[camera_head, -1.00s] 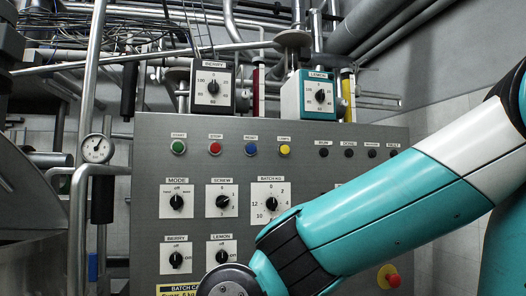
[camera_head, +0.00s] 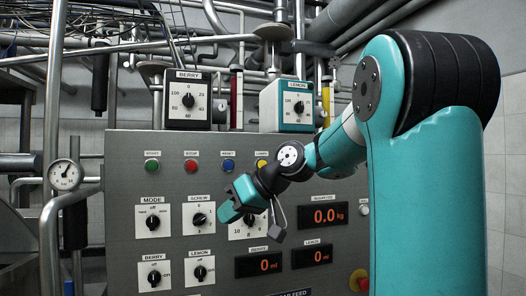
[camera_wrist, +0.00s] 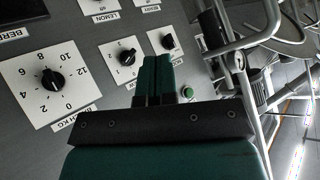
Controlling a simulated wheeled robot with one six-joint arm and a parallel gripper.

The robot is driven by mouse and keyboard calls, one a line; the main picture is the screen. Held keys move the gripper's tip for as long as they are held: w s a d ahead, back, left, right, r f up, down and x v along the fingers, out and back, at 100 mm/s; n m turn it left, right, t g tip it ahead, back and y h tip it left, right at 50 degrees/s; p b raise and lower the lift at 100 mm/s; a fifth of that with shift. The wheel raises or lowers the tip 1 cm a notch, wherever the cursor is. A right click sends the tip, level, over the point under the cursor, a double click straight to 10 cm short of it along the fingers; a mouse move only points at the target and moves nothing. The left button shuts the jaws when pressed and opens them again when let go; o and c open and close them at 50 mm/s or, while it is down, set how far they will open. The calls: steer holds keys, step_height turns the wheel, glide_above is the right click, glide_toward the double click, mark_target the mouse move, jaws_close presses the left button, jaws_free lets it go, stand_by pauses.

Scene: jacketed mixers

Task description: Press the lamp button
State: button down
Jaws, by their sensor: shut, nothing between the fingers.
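The yellow lamp button (camera_head: 261,163) is in the top row of the grey control panel (camera_head: 125,200), at the right end of the coloured buttons. Its label is partly hidden, and my arm is close to its right. My gripper (camera_head: 229,209) is in front of the panel, below and left of the yellow button, near the batch knob plate (camera_head: 240,228). It is apart from the button. In the wrist view my fingers (camera_wrist: 155,72) are shut and empty, and the yellow button does not show there.
Green (camera_head: 152,166), red (camera_head: 191,166) and blue (camera_head: 228,165) buttons share the row. Mode (camera_head: 152,221) and screw (camera_head: 202,218) knobs lie below. Berry (camera_head: 188,100) and lemon (camera_head: 298,106) dial boxes stand above. A red stop knob (camera_head: 360,279) is at lower right.

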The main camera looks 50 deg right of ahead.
steer(key=s+d+r+m+t+h+p, duration=0.1)
steer(key=s+d+r, duration=0.3)
steer(key=d+r, duration=0.5)
steer(key=d+t+h+p, duration=0.1)
steer(key=d, duration=0.3)
steer(key=shift+d+m+t+h, duration=0.15)
steer(key=shift+m+t+h, duration=0.25)
steer(key=shift+p, duration=0.3)
steer(key=w+d+p, duration=0.3)
steer(key=w+d, duration=0.1)
steer(key=w, duration=0.3)
steer(key=shift+w+d, duration=0.25)
stand_by(0.8)
steer(key=shift+w+d, duration=0.2)
steer(key=shift+w, duration=0.15)
steer(key=shift+w+d+p, duration=0.25)
steer(key=shift+w+p, duration=0.1)
steer(key=shift+p, duration=0.1)
stand_by(0.5)
stand_by(0.4)
steer(key=shift+s+a+b, duration=0.45)
steer(key=shift+s+b, duration=0.05)
steer(key=shift+s, duration=0.25)
